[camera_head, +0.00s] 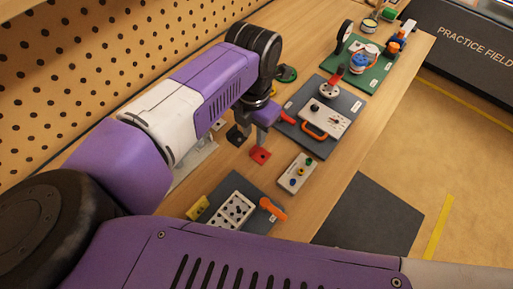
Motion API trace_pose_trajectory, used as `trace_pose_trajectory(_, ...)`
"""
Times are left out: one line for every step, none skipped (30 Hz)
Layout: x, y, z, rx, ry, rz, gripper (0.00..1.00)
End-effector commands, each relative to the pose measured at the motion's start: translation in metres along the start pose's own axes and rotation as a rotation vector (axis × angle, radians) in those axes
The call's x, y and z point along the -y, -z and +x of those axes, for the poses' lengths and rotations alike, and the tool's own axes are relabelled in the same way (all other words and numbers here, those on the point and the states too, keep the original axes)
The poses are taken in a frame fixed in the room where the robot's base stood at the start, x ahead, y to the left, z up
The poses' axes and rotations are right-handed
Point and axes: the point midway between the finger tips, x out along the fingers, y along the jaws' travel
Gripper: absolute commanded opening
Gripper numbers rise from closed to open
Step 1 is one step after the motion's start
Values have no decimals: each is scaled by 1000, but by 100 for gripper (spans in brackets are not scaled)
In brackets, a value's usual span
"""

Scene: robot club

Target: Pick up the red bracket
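A small red bracket (260,155) lies on the wooden bench top near the middle of the head view. My gripper (252,130) points down just above and behind it. Its two grey fingers look spread, with a gap of bench showing between them, and nothing shows held there. The nearer finger comes down close to the bracket's back edge; I cannot tell whether it touches. A small dark block (237,136) sits by the other fingertip, left of the bracket.
A grey panel (345,97) with an orange handle lies to the right, and a button box (297,173) in front. A dark switch panel (262,222) and yellow block (197,207) are nearer. A pegboard (90,60) bounds the left side.

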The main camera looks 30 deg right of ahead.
Motion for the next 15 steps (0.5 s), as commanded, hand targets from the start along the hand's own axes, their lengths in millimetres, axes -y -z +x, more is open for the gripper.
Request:
trace_pose_trajectory(1,-1,4,2,2,0,29)
trace_pose_trajectory(1,-1,6,2,2,0,29)
trace_pose_trajectory(1,-1,9,2,2,0,29)
trace_pose_trajectory(1,-2,12,2,3,-1,29)
trace_pose_trajectory(1,-2,15,2,3,-1,29)
trace_pose_trajectory(2,-3,20,2,4,-1,29)
trace_pose_trajectory(2,-4,24,3,4,-1,29)
trace_pose_trajectory(2,-4,28,3,4,-1,29)
trace_pose_trajectory(2,-5,34,3,5,-1,29)
trace_pose_trajectory(3,-5,38,3,4,0,29)
trace_pose_trajectory(2,-5,43,3,4,0,29)
trace_pose_trajectory(2,-5,48,3,3,-1,29)
trace_pose_trajectory(2,-5,51,3,2,-1,29)
trace_pose_trajectory(2,-5,53,3,2,0,29)
trace_pose_trajectory(2,-5,56,2,2,0,29)
